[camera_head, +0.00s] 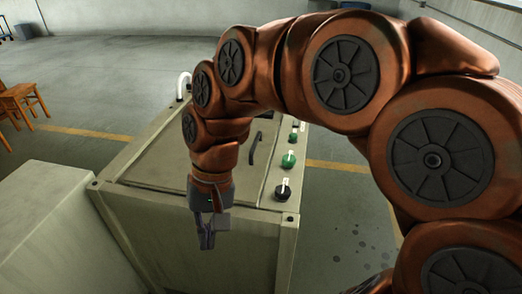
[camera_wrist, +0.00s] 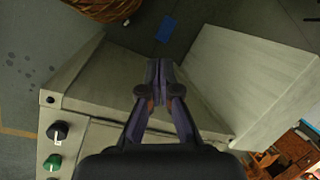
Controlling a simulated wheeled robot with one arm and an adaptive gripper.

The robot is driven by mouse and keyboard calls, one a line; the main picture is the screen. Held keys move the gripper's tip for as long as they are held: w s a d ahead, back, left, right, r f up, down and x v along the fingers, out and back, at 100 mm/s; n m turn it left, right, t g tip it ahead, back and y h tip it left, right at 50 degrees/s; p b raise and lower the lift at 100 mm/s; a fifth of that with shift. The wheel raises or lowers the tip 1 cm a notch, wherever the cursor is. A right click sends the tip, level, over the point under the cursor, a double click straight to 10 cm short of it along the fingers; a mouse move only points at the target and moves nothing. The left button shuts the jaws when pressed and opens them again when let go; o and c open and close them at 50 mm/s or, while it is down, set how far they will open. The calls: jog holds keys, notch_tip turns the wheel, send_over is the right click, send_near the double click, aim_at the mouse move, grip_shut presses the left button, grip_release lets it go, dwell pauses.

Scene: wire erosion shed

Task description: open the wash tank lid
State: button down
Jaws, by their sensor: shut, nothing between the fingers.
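The wash tank (camera_head: 255,250) is a pale grey-green box in the middle of the head view. Its flat lid (camera_head: 160,160) lies closed on top, with a dark curved handle (camera_head: 254,148) near its right side. My arm hides part of the lid. My gripper (camera_head: 206,240) points down in front of the tank's near face, apart from the handle. It is shut and empty. In the wrist view my gripper (camera_wrist: 158,66) shows its fingers together, with the tank's side below and around it.
Green and black knobs (camera_head: 288,160) line the strip right of the lid. A white curved pipe (camera_head: 183,85) rises at the back left corner. A pale block (camera_head: 50,225) stands left of the tank. Wooden chairs (camera_head: 22,98) are far left. Open floor lies behind.

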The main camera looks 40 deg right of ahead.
jog(key=w+d+r+m+t+y+b, duration=0.1)
jog(key=w+m+y+b, duration=0.15)
jog(key=w, duration=0.35)
jog(key=w+r+m+y+b, duration=0.1)
jog(key=w+r+m, duration=0.15)
jog(key=w, duration=0.35)
jog(key=w+d+m+t+y+b, duration=0.35)
jog(key=w+d+m, duration=0.25)
jog(key=w+d, duration=0.45)
jog(key=w+d+f+m+t+b, duration=0.1)
jog(key=w+d+f+m+b, duration=0.15)
jog(key=d, duration=0.45)
jog(key=w+d+f+m+t+b, duration=0.1)
jog(key=d+f+m+t, duration=0.1)
jog(key=d+m, duration=0.3)
jog(key=m+t+h+b, duration=0.2)
jog(key=m+t+b, duration=0.1)
jog(key=m, duration=0.3)
send_near(262, 152)
notch_tip(262, 152, up, 3)
jog(key=shift+w+g, duration=0.15)
jog(key=shift+g, duration=0.1)
jog(key=shift+f, duration=0.1)
jog(key=x, duration=0.9)
jog(key=shift+w+a+f, duration=0.1)
jog(key=shift+w+a, duration=0.15)
jog(key=shift+a, duration=0.05)
